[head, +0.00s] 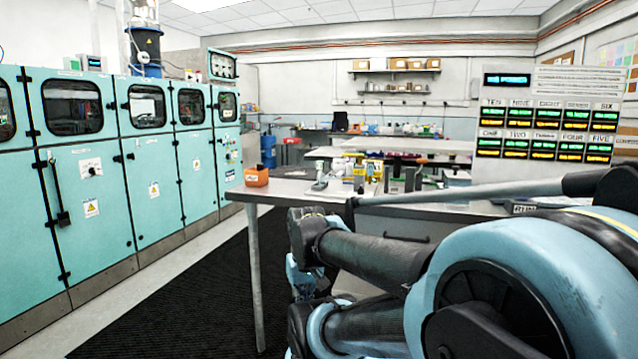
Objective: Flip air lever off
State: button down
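I cannot tell for sure which part is the air lever. A long black handle (57,192) stands upright on a door of the teal cabinets (90,180) at the left, beside a small white switch plate (90,167). Another white plate with controls (230,152) is on the farthest cabinet. My arm fills the lower right and folds back near the middle of the picture. The fingers of my gripper do not show, and its far end is hidden behind my own links or too unclear to make out.
A grey workbench (270,190) stands right of centre, with an orange box (256,176) and small devices on it. A display panel (548,125) stands at the right. A black floor mat (190,290) lies clear between the cabinets and bench.

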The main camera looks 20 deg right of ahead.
aim_at(353, 155)
jog(key=u, duration=0.55)
jog(key=k, duration=1.3)
jog(key=u, duration=0.15)
jog(key=i, duration=0.65)
jog(key=z, duration=1)
jog(key=i, duration=1)
jog(key=z, duration=0.25)
